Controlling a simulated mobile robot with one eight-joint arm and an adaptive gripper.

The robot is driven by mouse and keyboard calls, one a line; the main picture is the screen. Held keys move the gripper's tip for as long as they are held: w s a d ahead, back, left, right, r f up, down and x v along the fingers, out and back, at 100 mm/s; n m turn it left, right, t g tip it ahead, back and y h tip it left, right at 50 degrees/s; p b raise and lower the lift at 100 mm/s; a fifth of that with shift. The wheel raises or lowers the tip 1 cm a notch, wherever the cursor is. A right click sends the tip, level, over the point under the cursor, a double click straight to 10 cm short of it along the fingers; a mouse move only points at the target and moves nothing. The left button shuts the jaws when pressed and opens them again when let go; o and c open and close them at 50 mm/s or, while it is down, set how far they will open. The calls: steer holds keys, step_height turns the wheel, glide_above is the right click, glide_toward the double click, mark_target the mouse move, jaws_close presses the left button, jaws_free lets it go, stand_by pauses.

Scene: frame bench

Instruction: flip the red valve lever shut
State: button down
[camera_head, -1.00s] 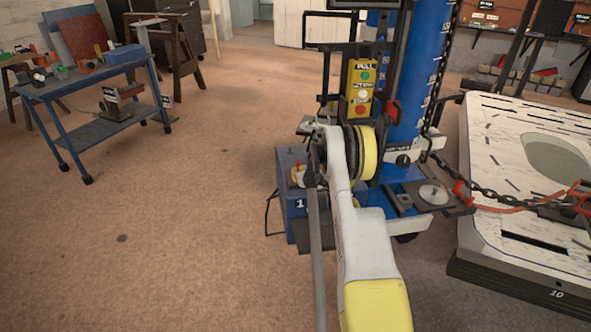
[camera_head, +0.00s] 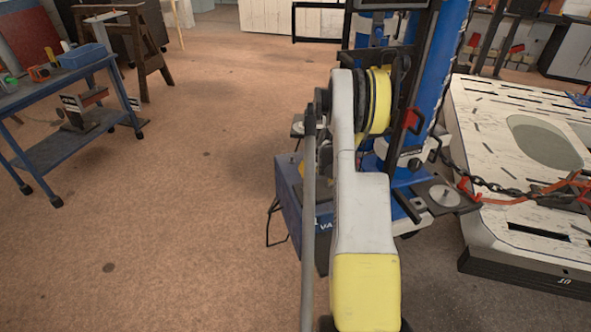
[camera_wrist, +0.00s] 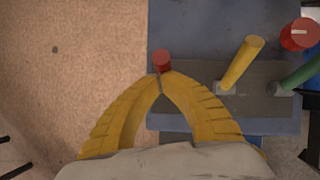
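The red lever (camera_wrist: 161,60) shows in the wrist view as a short red cylinder end, right at my fingertips. My gripper (camera_wrist: 162,76) has yellow ribbed fingers that arch together, with their tips meeting. The red end sticks out just beyond the tips and touches or nearly touches them; I cannot tell whether they grip it. Its lower part and base are hidden behind the tips. A yellow lever (camera_wrist: 241,63) and a green lever (camera_wrist: 302,73) lean to the right on the same grey strip. In the head view my arm hides the gripper and levers; part of the blue valve box (camera_head: 288,196) shows.
A red round knob (camera_wrist: 299,34) is at the wrist view's upper right. In the head view, a blue column (camera_head: 428,70) stands behind my arm, with a white slotted frame bench (camera_head: 475,130) to the right and a blue cart (camera_head: 62,151) at the left. Open floor lies between.

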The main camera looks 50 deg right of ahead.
steer(key=shift+w+d, duration=0.45)
steer(key=shift+w, duration=0.1)
stand_by(0.4)
steer(key=v, duration=1.2)
